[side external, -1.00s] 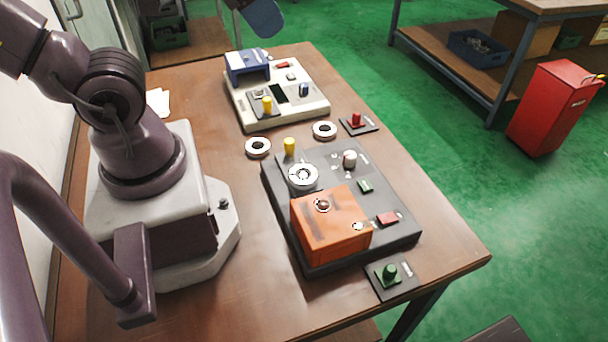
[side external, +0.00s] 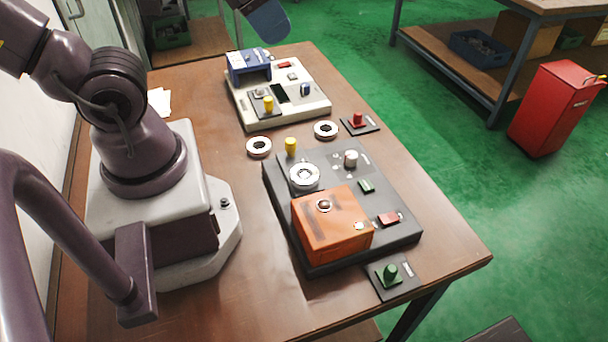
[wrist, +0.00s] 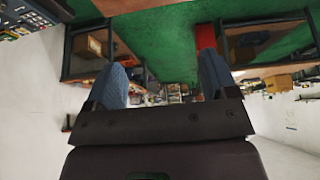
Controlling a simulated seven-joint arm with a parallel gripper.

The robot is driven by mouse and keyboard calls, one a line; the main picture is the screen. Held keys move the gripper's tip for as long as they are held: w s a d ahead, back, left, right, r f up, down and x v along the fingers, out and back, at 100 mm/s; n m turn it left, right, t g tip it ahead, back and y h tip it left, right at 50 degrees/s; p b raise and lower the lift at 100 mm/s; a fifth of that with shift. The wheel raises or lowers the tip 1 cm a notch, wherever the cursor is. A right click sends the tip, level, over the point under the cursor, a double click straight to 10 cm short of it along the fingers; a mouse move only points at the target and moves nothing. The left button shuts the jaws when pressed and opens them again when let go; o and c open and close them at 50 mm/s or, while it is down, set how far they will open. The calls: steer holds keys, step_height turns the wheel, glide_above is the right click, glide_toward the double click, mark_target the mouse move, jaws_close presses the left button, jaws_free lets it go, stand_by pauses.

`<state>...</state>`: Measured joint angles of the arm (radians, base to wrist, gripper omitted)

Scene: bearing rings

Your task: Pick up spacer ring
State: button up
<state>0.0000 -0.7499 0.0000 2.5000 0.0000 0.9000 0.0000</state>
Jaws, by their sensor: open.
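Two pale rings with dark centres lie flat and apart on the brown table: a left ring (side external: 259,147) and a right ring (side external: 326,130). A larger silver ring-like part (side external: 304,176) sits on the dark machine base. I cannot tell which one is the spacer ring. In the wrist view my gripper (wrist: 163,80) is open and empty, its two blue-grey fingers wide apart, facing the room rather than the rings. A blue-grey shape at the top edge of the side view looks like a finger of it, well away from the rings.
A dark machine (side external: 400,235) with an orange block (side external: 335,230) stands in front of the rings; a cream machine (side external: 305,110) stands behind. Yellow knobs rise near the rings. A red button (side external: 357,120) and green button (side external: 390,272) sit on small plates. Bare table lies left of the rings.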

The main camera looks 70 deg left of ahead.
steer(key=shift+o, duration=0.5)
steer(key=n+g, duration=0.6)
steer(key=n, duration=0.7)
glide_above(304, 174)
step_height(304, 174, down, 18)
steer(key=shift+n, duration=0.3)
step_height(304, 174, down, 6)
steer(key=shift+s+a+f, duration=0.1)
steer(key=shift+a+f, duration=0.05)
steer(key=shift+f, duration=0.1)
steer(key=shift+d+f, duration=0.2)
steer(key=shift+f, duration=2.85)
